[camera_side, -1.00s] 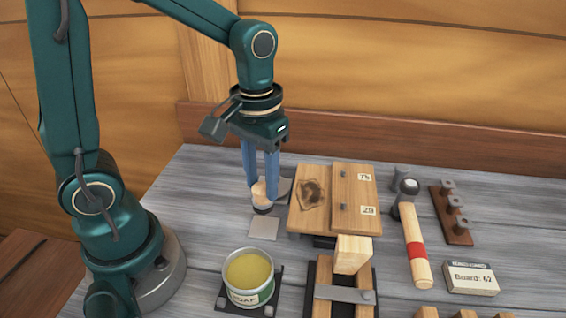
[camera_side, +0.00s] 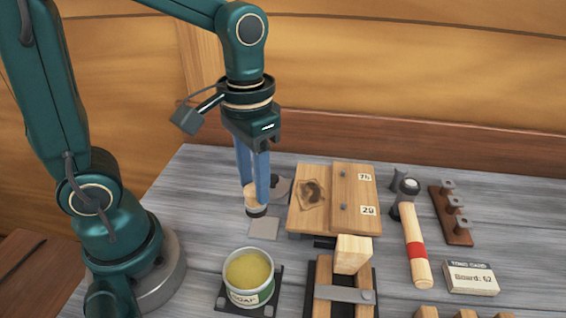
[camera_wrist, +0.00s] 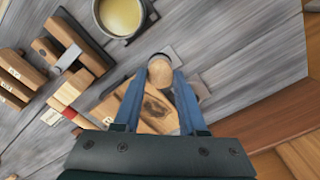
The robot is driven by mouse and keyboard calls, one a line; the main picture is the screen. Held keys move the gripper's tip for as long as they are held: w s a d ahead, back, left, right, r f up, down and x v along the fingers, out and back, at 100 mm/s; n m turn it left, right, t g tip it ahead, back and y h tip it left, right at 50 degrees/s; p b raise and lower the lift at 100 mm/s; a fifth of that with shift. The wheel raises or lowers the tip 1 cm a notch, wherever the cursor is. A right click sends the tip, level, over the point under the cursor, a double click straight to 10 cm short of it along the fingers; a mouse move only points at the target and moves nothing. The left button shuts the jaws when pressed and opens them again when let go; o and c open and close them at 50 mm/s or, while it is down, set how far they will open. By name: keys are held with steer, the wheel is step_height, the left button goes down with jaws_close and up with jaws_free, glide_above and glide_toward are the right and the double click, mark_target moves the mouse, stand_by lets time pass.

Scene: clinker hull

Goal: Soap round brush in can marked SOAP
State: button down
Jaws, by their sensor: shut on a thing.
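The round brush (camera_side: 255,200), with a pale wooden top and a dark lower end, is upright between the two blue fingers of my gripper (camera_side: 254,196). My gripper is shut on it, and it also shows between the fingers in the wrist view (camera_wrist: 160,70). In the side view it is just behind a small pale grey plate; I cannot tell how far above the table it is. The can marked SOAP (camera_side: 250,293) stands in front of it, toward the camera, full of yellow soap. The can also shows at the top of the wrist view (camera_wrist: 122,16).
The can sits on a dark square base (camera_side: 276,293).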

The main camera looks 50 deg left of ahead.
steer(key=s+d+r+m, duration=0.4)
steer(key=s+d+m, duration=0.2)
steer(key=d+m, duration=0.1)
steer(key=shift+d+f, duration=0.1)
steer(key=shift+f, duration=3)
steer(key=shift+f, duration=0.55)
step_height(320, 180, up, 7)
stand_by(0.4)
stand_by(0.4)
